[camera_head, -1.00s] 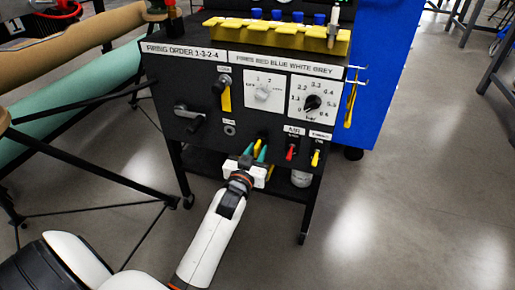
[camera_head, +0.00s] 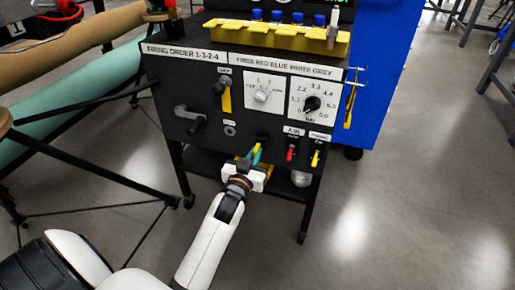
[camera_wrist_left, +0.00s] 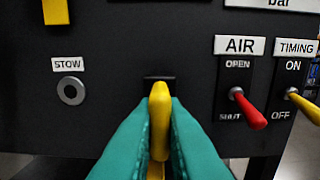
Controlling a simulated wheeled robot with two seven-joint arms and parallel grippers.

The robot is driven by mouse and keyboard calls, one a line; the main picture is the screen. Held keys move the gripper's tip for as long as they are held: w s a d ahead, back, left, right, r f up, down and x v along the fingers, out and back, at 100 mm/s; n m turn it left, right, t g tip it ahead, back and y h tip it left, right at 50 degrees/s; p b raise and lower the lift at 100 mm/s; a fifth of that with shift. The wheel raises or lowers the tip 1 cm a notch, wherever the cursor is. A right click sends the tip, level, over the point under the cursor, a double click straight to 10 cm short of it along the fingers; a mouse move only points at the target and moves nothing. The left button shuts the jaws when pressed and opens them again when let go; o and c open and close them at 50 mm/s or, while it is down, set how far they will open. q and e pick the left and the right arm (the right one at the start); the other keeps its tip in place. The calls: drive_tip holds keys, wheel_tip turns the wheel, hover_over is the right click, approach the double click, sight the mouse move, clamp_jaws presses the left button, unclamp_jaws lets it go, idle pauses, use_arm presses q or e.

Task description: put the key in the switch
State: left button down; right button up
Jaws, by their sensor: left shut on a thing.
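The yellow key (camera_wrist_left: 159,112) is upright between the teal fingers of my left gripper (camera_wrist_left: 158,138) in the left wrist view. The gripper is shut on it, low in front of the black panel. Its top end overlaps a dark slot (camera_wrist_left: 160,78) in the panel; I cannot tell whether the key touches it or sits in it. In the head view my left gripper (camera_head: 253,157) is below the panel's middle, and little of the key shows. No label marks which fitting is the key switch. My right gripper is not in view.
A round STOW socket (camera_wrist_left: 71,91) is left of the key. A red AIR lever (camera_wrist_left: 248,110) and a yellow TIMING lever (camera_wrist_left: 305,106) stick out to the right. A yellow handle (camera_head: 226,98) hangs from a black knob higher up. Open floor lies right of the stand.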

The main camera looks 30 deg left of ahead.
use_arm(q)
drive_tip(key=shift+s, duration=0.15)
drive_tip(key=shift+p+v, duration=0.5)
drive_tip(key=shift+v, duration=0.3)
